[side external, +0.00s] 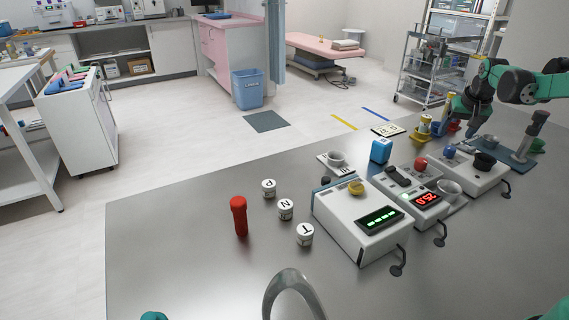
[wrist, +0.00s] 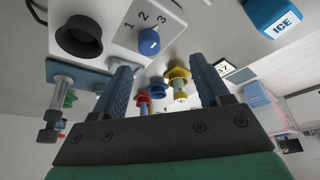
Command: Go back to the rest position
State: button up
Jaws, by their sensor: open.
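My gripper (side external: 472,128) hangs from the green arm at the upper right of the side external view, over the far right end of the grey table (side external: 250,285). In the wrist view my gripper (wrist: 165,80) has its two blue fingers wide apart, with nothing held between them. Beyond the gap, apart from the fingers as far as I can tell, stand a yellow holder (wrist: 178,74), a blue piece (wrist: 157,89) and a red piece (wrist: 143,99). The yellow holder also shows in the side external view (side external: 422,131), left of the gripper.
A device with a blue knob (wrist: 149,42) and black cup (wrist: 82,38) is close by. A blue ICE box (wrist: 278,14) shows too. Other devices (side external: 365,222), white labelled jars (side external: 286,209) and a red tube (side external: 239,216) stand along the table. The table's front left is clear.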

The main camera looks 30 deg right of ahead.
jog(key=s+a+r+n+t+y, duration=0.1)
jog(key=s+a+r+n, duration=0.15)
jog(key=a, duration=0.95)
jog(key=s+a+r+n+t+y, duration=0.1)
jog(key=s+a+r+n+t, duration=0.15)
jog(key=a, duration=0.85)
jog(key=s+a+f+n+y, duration=0.1)
jog(key=s+a+f+n, duration=0.1)
jog(key=a, duration=0.6)
jog(key=s+n, duration=0.1)
jog(key=s, duration=0.1)
jog(key=shift+s+n, duration=0.3)
jog(key=shift+s, duration=0.1)
jog(key=shift+f, duration=0.1)
